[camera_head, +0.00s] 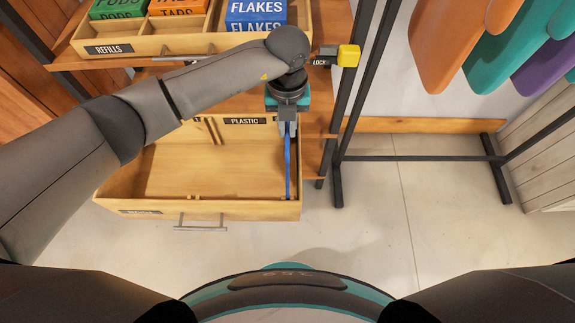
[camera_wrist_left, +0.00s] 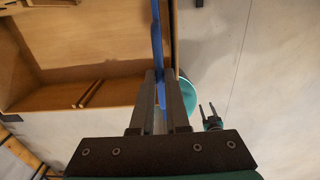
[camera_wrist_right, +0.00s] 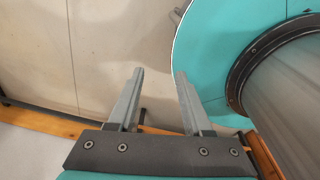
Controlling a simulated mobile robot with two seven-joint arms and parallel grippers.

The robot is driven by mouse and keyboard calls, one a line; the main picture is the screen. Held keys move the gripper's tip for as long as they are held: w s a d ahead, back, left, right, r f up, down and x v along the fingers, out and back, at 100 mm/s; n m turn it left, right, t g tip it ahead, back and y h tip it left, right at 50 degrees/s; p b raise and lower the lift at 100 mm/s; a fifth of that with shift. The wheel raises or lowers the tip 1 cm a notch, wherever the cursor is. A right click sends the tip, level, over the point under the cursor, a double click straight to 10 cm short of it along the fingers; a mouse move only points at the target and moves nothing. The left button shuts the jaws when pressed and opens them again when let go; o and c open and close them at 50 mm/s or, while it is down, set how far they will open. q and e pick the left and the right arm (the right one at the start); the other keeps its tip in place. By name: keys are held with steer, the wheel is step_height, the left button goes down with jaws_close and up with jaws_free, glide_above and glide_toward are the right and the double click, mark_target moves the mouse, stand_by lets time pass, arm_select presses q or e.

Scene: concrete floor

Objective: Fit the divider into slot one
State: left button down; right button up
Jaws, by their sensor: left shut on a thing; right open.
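The divider (camera_head: 287,165) is a thin blue panel seen almost edge-on in the head view. My left gripper (camera_head: 288,128) is shut on it from above. The divider hangs along the right side of the open lower wooden drawer (camera_head: 110,190), close to its right wall. I cannot tell whether it touches the drawer. Paired wooden ribs (camera_head: 213,131) stand on the drawer's back wall, left of the divider. In the left wrist view the divider (camera_wrist_left: 157,45) runs up from between the fingers (camera_wrist_left: 160,80). My right gripper (camera_wrist_right: 157,78) is open and empty, away from the drawer.
An upper drawer (camera_head: 105,48) holds green, orange and blue boxes. A yellow lock knob (camera_head: 348,55) sticks out at its right. A black metal rack (camera_head: 420,158) with hanging coloured shapes (camera_head: 505,50) stands at the right. The floor (camera_head: 400,225) right of the drawer is clear.

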arm_select(q)
steer(key=shift+r, duration=0.5)
steer(key=shift+r+p, duration=0.4)
steer(key=shift+p, duration=0.25)
steer(key=shift+r+p, duration=0.5)
steer(key=shift+r, duration=0.15)
steer(key=shift+r+p, duration=0.9)
steer(key=shift+r, duration=0.15)
step_height(320, 180, up, 7)
steer(key=p, duration=0.5)
steer(key=shift+p, duration=0.4)
arm_select(e)
step_height(320, 180, up, 10)
steer(key=a, duration=0.1)
steer(key=shift+s, duration=0.3)
